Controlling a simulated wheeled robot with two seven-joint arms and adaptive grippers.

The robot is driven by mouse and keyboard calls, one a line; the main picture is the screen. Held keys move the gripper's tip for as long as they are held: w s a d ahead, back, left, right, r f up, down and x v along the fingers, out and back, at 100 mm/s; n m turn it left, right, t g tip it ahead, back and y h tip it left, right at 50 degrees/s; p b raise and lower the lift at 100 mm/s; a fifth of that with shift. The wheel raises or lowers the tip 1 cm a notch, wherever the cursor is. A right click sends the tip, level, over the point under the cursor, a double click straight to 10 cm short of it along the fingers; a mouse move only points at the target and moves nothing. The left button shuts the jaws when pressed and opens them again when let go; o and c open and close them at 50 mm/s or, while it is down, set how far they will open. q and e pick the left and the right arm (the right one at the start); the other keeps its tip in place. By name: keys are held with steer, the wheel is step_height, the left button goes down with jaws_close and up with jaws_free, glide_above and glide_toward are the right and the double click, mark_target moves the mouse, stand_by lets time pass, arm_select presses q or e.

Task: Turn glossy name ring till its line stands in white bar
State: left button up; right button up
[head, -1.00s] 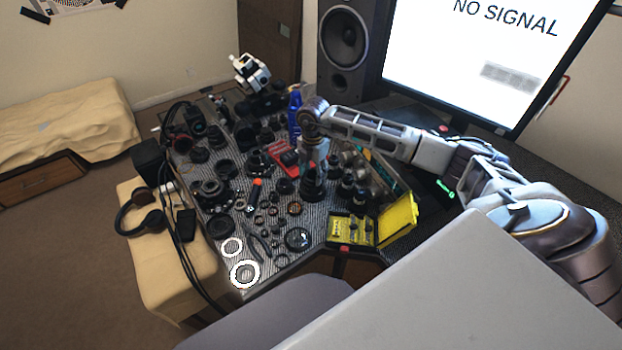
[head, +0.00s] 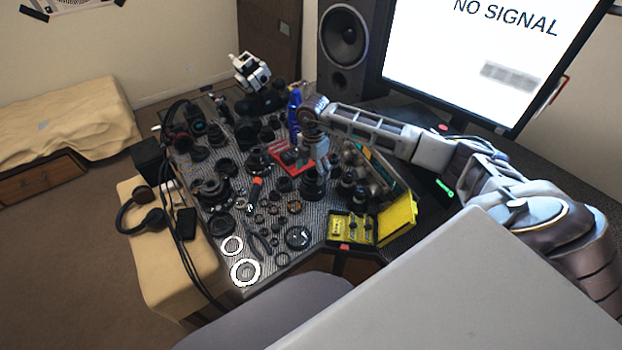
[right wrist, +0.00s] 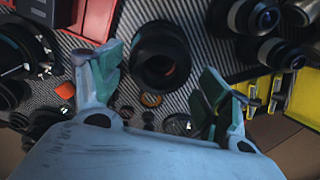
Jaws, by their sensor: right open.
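My right gripper (head: 320,160) points down over the crowded table, close above a black lens barrel (head: 313,183). In the right wrist view the open right gripper (right wrist: 160,64) has one finger on each side of a black lens barrel (right wrist: 160,52), with gaps between. The barrel's opening faces the camera, dark inside with a faint reddish glint. I cannot make out the name ring's line or a white bar on it. My left gripper is not in view.
Several lenses and small rings crowd the mat around it. A red tray (head: 291,158) lies left of the gripper, a yellow open case (head: 352,230) in front to the right. A monitor (head: 490,60) and speaker (head: 343,45) stand behind.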

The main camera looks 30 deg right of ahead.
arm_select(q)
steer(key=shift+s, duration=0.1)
arm_select(e)
step_height(320, 180, up, 11)
steer(key=shift+r, duration=0.2)
stand_by(0.4)
arm_select(q)
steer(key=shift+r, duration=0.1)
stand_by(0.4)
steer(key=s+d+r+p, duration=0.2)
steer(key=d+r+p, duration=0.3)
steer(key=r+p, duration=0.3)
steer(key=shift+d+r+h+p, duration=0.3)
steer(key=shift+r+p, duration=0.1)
steer(key=shift+p, duration=0.2)
arm_select(e)
step_height(320, 180, up, 9)
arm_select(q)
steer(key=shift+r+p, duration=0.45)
arm_select(e)
steer(key=shift+r, duration=0.55)
